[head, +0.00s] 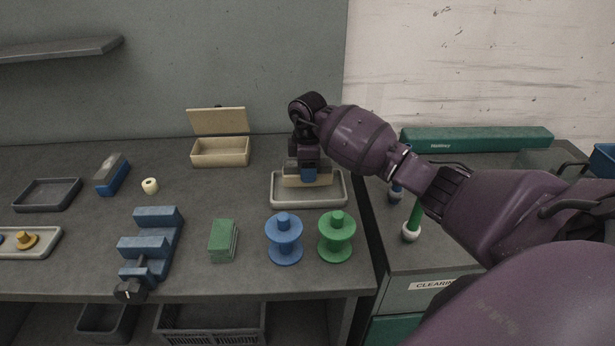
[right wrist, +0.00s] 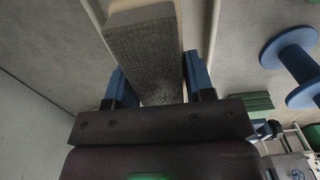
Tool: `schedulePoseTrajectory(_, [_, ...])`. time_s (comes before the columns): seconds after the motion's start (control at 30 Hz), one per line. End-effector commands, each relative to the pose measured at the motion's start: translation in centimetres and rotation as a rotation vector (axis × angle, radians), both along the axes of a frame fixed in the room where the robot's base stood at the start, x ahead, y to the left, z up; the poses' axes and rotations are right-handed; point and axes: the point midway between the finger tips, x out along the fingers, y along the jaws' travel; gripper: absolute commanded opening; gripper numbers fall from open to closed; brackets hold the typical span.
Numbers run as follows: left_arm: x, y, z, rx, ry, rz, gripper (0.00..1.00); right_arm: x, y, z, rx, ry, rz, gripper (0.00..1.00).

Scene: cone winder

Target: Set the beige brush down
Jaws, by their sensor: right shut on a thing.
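The beige brush (head: 293,181) is between the fingers of my right gripper (head: 308,172), over the light grey tray (head: 331,196) at the right of the table. In the right wrist view, the brush's grey textured face (right wrist: 146,52) shows between the two blue fingertips (right wrist: 156,82), which are shut on it. The brush lies within the tray's outline. I cannot tell whether it touches the tray floor. My left gripper is not in view.
A blue spool (head: 284,240) and a green spool (head: 336,238) stand just in front of the tray. A green block (head: 223,240), a blue stepped holder (head: 150,245) and an open beige box (head: 220,152) are to the left. Bare table lies between the box and the spools.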

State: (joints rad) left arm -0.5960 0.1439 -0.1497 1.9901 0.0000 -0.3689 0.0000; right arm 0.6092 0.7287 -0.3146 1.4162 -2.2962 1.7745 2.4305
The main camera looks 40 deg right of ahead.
Motion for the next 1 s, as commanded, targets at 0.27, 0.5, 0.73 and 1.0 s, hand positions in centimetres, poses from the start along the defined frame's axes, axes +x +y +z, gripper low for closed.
schedulePoseTrajectory(0.27, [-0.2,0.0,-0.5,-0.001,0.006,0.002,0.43,0.0,0.0,-2.9,0.0,0.0,0.001,0.18])
schedulePoseTrajectory(0.5, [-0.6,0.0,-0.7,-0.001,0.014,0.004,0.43,0.0,0.0,-2.9,-0.001,-0.001,0.0,0.18])
schedulePoseTrajectory(0.73, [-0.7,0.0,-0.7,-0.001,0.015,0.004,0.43,0.0,0.0,-3.0,0.0,0.0,0.0,0.73])
schedulePoseTrajectory(1.0, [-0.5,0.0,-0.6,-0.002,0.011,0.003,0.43,0.0,0.0,-3.0,0.0,0.0,0.0,0.74])
